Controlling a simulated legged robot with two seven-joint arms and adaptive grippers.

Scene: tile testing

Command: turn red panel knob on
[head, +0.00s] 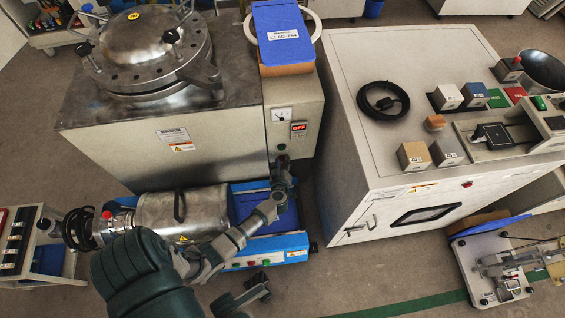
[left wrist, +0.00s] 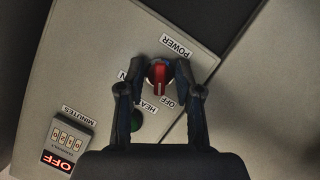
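The red knob (left wrist: 160,77) sits on the grey panel between the labels POWER, OFF and one partly hidden that ends in N. Its pale pointer line aims toward the bottom of the left wrist view, near OFF. My left gripper (left wrist: 160,66) is open, with one finger on each side of the knob and small gaps visible. In the head view my left gripper (head: 282,167) is at the lower front of the grey machine and hides the knob.
A red OFF display (left wrist: 61,160) and a green button (left wrist: 135,120) are on the same panel. A white bench (head: 360,150) stands to the right, and a steel cylinder (head: 183,218) lies to the left.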

